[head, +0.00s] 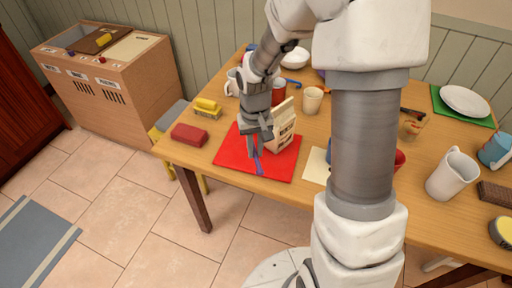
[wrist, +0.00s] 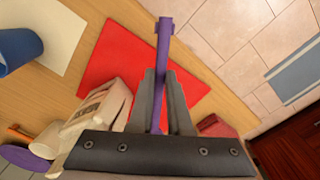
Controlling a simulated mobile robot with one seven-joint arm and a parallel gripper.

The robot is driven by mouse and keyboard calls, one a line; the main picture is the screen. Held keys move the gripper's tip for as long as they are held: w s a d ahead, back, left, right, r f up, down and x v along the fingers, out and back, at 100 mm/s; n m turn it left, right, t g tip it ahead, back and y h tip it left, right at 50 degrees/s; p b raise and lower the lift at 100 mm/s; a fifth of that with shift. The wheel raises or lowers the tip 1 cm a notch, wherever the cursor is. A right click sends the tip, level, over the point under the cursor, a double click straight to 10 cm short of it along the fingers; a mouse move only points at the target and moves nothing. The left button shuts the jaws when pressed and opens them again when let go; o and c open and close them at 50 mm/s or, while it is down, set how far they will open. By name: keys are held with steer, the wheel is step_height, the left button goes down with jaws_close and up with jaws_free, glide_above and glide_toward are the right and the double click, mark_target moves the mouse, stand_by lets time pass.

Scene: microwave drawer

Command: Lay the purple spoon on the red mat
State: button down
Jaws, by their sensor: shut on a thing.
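The purple spoon (head: 259,168) is held in my gripper (head: 256,148), which is shut on it. In the wrist view the purple spoon (wrist: 163,40) sticks out beyond the fingertips of my gripper (wrist: 162,75). The red mat (head: 230,155) lies near the table's front left edge, below the gripper; it also shows in the wrist view (wrist: 108,62). The spoon is over the mat in the head view; I cannot tell whether it touches it. Part of the spoon is hidden between the fingers.
A carton (head: 284,125) stands on the mat's back right part, close beside my gripper. A red block (head: 189,135) and a yellow sponge (head: 207,106) lie left of the mat. A cream sheet (head: 316,166) lies to the right. Cups (head: 312,99) stand behind.

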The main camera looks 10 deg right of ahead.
stand_by(0.3)
steer(key=shift+f+b, duration=2.95)
steer(key=shift+f, duration=0.95)
steer(key=c, duration=0.5)
jaws_free()
steer(key=shift+c, duration=0.2)
